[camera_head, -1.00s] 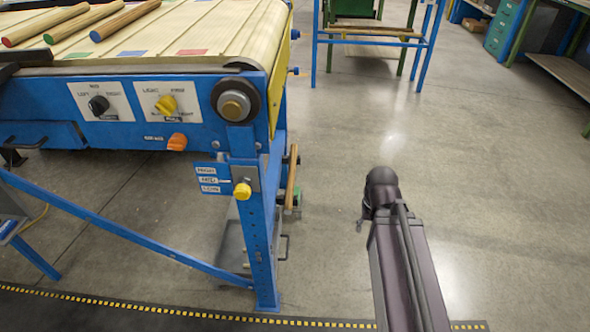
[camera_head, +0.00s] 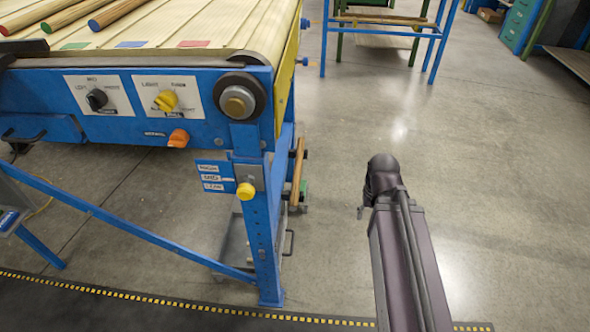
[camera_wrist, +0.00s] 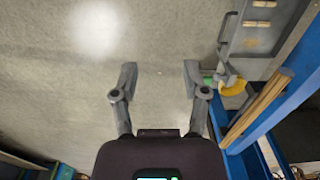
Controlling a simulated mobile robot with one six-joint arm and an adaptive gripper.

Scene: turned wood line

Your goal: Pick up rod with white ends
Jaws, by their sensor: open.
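No rod with white ends can be made out in these frames. Three wooden rods lie on the belt at the upper left of the head view: one with a red end (camera_head: 35,18), one with a green end (camera_head: 70,12) and one with a blue end (camera_head: 120,11). Their far ends are out of frame. My gripper (camera_wrist: 160,69) is open and empty in the wrist view, over bare floor. In the head view it is mostly hidden behind my arm, right of the conveyor and apart from it.
The blue conveyor frame (camera_head: 262,240) has knobs on its front panel. A blue-legged table (camera_head: 385,32) stands behind. Black-and-yellow floor tape (camera_head: 150,303) crosses in front. Open floor lies to the right.

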